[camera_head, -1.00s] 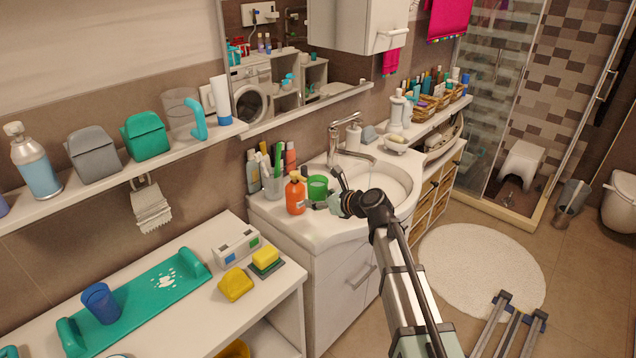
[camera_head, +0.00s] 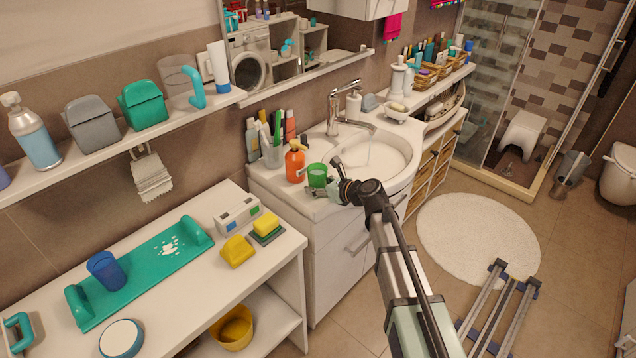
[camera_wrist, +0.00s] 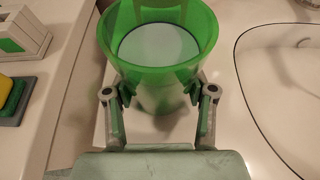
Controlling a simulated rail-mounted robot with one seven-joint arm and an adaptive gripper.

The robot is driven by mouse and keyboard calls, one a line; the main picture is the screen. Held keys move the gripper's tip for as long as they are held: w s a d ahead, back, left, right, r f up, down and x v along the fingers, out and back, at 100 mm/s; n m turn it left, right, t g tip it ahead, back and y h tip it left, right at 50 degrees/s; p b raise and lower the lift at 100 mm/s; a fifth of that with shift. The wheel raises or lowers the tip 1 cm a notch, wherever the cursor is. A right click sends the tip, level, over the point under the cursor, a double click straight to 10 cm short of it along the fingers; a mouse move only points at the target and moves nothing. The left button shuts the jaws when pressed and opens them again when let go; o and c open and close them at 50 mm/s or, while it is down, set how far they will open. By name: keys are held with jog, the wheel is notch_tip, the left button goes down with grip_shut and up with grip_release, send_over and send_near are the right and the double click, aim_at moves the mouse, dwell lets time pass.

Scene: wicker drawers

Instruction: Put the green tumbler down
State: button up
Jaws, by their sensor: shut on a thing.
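The green tumbler (camera_head: 317,174) is upright at the left front of the sink counter (camera_head: 290,192), right of the orange pump bottle. My gripper (camera_head: 322,190) is shut on it from the front. In the wrist view the green tumbler (camera_wrist: 160,45) is see-through, with a pale disc visible inside. The fingers of my gripper (camera_wrist: 160,100) lie on both sides of its lower wall. I cannot tell whether its base touches the counter.
The orange pump bottle (camera_head: 295,162) and a cup of brushes (camera_head: 272,155) stand close by on the left. The sink basin (camera_head: 375,158) and tap (camera_head: 340,105) are to the right. A low shelf unit with a blue cup (camera_head: 107,271) stands at the left.

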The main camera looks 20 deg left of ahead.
jog(key=shift+f, duration=0.1)
jog(key=o, duration=1.2)
jog(key=shift+c, duration=0.2)
